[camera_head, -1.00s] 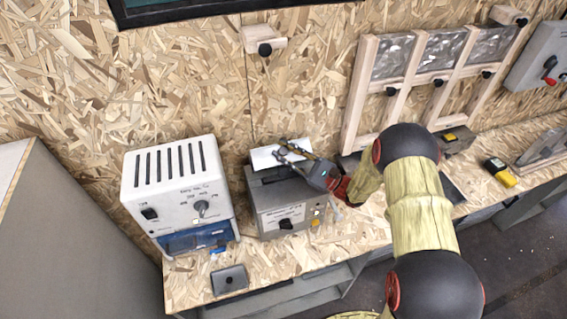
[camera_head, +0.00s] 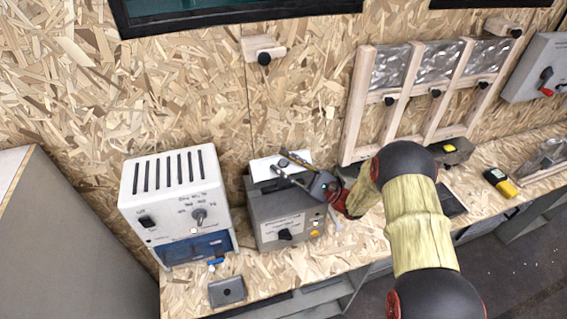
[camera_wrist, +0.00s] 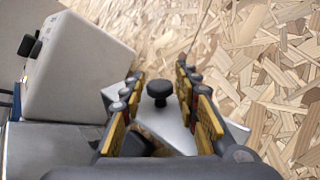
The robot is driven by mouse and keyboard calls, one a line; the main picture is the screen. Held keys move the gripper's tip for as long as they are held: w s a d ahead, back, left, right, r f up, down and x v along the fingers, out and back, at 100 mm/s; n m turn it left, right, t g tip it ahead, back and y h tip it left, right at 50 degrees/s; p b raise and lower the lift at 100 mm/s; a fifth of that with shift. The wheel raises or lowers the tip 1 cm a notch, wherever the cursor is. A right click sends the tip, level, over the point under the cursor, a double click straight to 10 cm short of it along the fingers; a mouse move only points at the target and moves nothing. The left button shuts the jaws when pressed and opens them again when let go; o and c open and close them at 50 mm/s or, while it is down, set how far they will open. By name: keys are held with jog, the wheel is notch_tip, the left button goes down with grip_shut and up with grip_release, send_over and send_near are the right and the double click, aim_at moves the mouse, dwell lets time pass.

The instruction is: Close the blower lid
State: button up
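The blower appears to be the grey box (camera_head: 287,217) on the bench, with a label, a black knob and small coloured buttons on its front. Its pale lid (camera_head: 266,166) is raised at the back. My gripper (camera_head: 279,160) is above the box, in front of the lid, with its fingers apart. In the wrist view the pale lid (camera_wrist: 172,125) lies beyond and below the fingers. A black knob (camera_wrist: 159,92) shows between the open fingers (camera_wrist: 160,78). I cannot tell whether the fingers touch it. My gripper partly hides the lid and box top.
A white slotted unit (camera_head: 178,203) stands close to the left of the box. A small grey plate (camera_head: 227,291) lies at the bench front. A wooden frame (camera_head: 437,90) stands to the right, and a yellow meter (camera_head: 500,183) lies farther right. The chipboard wall (camera_head: 200,80) is behind.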

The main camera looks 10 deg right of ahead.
jog(key=shift+d+f, duration=0.1)
jog(key=shift+d, duration=0.05)
jog(key=s+d, duration=0.6)
jog(key=d, duration=0.5)
jog(key=shift+d+f, duration=0.15)
jog(key=shift+c, duration=0.3)
